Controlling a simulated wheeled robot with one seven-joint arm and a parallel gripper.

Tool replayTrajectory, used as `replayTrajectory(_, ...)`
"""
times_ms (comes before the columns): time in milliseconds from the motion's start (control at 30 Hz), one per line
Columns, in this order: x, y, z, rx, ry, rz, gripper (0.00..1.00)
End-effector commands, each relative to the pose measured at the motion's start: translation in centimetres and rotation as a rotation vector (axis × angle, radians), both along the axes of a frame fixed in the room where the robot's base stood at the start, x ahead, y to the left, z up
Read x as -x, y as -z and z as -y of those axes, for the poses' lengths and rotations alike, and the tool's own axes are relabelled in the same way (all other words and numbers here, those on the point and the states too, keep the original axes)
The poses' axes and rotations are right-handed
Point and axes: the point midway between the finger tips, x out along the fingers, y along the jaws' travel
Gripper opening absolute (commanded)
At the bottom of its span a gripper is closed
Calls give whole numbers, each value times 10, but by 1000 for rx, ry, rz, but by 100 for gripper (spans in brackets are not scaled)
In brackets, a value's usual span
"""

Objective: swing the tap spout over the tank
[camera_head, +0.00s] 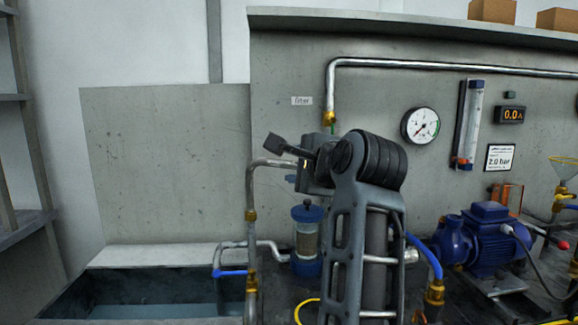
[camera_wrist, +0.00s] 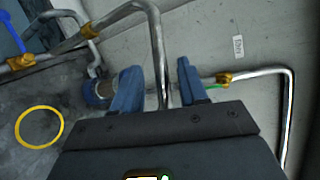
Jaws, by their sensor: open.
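The tap spout (camera_head: 251,188) is a bare metal pipe that rises from a brass joint (camera_head: 250,215) and bends over to the right, behind my wrist. Its far end is hidden in the head view. In the wrist view the spout (camera_wrist: 157,48) runs down between the two blue fingers of my gripper (camera_wrist: 158,67). The gripper is open around it; I cannot tell whether a finger touches it. The tank (camera_head: 160,255), holding water, lies at the lower left, left of the spout's upright part.
A blue-capped filter (camera_head: 306,238) stands close to the right of the spout. A wall pipe (camera_head: 440,64) runs above. A blue pump (camera_head: 485,238) stands at right. A yellow ring (camera_wrist: 39,127) lies on the deck.

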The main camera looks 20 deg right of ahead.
Motion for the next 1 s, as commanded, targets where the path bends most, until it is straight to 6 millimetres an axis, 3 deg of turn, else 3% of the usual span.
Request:
replayTrajectory(300,-38,8,-1,0,1,1,43)
replayTrajectory(667,-43,10,-1,1,1,2,42)
replayTrajectory(1000,-42,10,-1,1,0,2,9)
